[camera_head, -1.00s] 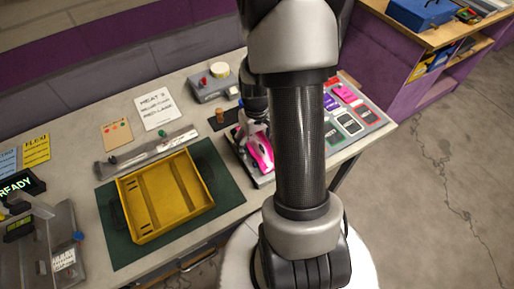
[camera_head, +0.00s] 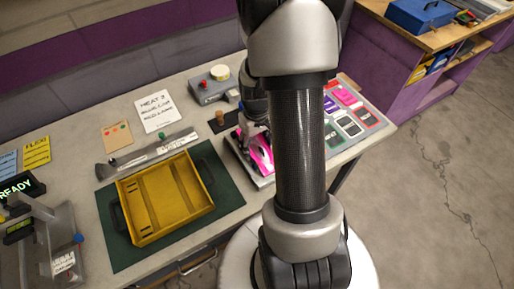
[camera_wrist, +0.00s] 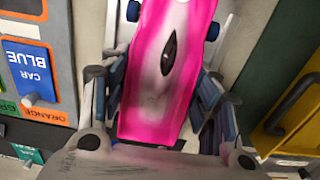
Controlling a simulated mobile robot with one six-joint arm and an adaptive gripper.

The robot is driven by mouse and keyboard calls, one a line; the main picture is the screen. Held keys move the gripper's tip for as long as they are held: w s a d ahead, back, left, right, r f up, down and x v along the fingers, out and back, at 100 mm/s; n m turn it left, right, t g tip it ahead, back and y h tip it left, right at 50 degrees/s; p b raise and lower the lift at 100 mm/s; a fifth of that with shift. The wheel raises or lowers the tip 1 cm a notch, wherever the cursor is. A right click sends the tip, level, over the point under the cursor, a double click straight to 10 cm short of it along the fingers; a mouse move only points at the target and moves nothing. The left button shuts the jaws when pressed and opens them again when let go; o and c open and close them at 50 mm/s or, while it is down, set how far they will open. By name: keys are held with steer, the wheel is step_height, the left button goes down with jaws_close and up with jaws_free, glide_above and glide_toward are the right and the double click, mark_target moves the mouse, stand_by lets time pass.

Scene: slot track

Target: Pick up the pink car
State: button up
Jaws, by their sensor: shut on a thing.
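The pink car (camera_head: 260,152) has a white patch and sits at a grey stand on the bench, partly hidden by my arm in the head view. In the wrist view the pink car (camera_wrist: 172,55) fills the middle, with a dark cockpit slit and blue wheels. My gripper (camera_wrist: 160,105) has one finger on each side of the car body and is shut on it. In the head view my gripper (camera_head: 254,132) is mostly hidden behind the arm. I cannot tell whether the car is clear of the stand.
A yellow tray (camera_head: 124,197) lies on a dark green mat (camera_head: 228,190) left of the car. A panel of coloured cards (camera_head: 368,118) lies to the right. A grey box with a red button (camera_head: 205,85) stands behind. In the wrist view a blue card (camera_wrist: 28,68) is at left.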

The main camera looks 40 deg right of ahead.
mark_target(256, 143)
step_height(256, 143, up, 20)
steer(key=p, duration=0.6)
